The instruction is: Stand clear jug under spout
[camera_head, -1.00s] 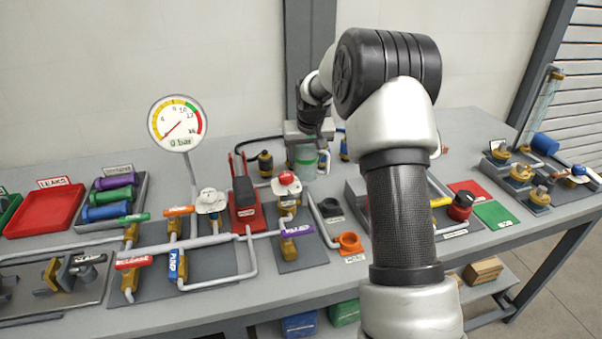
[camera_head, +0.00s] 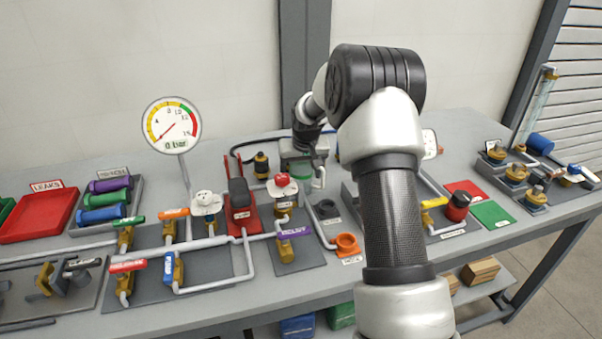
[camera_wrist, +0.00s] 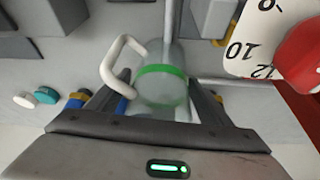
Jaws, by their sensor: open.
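The clear jug (camera_wrist: 165,88) has a green band and a white handle. In the wrist view it sits between the two fingers of my gripper (camera_wrist: 152,98), with its handle to the left. The fingers are apart, and contact with the jug cannot be made out. In the head view my gripper (camera_head: 303,148) is over the jug (camera_head: 303,172) at the back of the bench, behind the red valve knob. The jug's lower part is hidden there. A grey pipe (camera_wrist: 170,25) shows just beyond the jug in the wrist view; I cannot tell if it is the spout.
A red hand pump (camera_head: 241,207) and a red-knobbed valve (camera_head: 282,185) stand in front of the jug. An orange ring fitting (camera_head: 346,244) lies nearer the front. A dial gauge (camera_head: 171,125) rises at left. Red (camera_head: 465,190) and green (camera_head: 494,213) mats lie at right.

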